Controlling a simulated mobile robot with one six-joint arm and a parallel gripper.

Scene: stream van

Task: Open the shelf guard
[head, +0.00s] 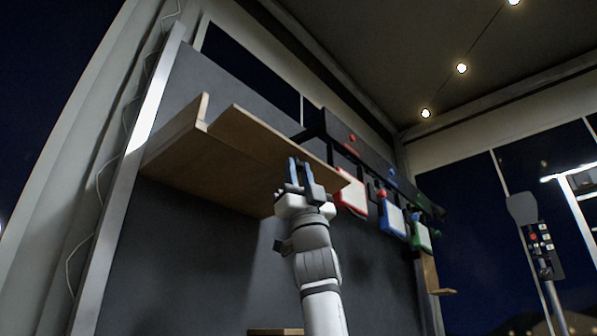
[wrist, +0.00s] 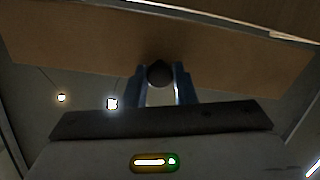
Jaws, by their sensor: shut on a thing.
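The shelf guard (head: 262,140) is a long light-wood panel along the front of the wooden shelf (head: 185,168) on the grey wall. In the wrist view the guard (wrist: 230,58) spans the top of the picture. A dark round knob (wrist: 159,72) sits at its lower edge. My gripper (head: 302,168) is at the right part of the guard in the head view. In the wrist view its two blue fingers (wrist: 159,80) are shut on the knob, one on each side. What lies on the shelf is hidden.
To the right of the shelf, a black rail (head: 365,155) carries red, blue and green hanging items, close to my gripper. A small wooden ledge (head: 275,331) is below. A paddle-shaped control panel (head: 538,240) stands at the far right. Open air lies below the shelf.

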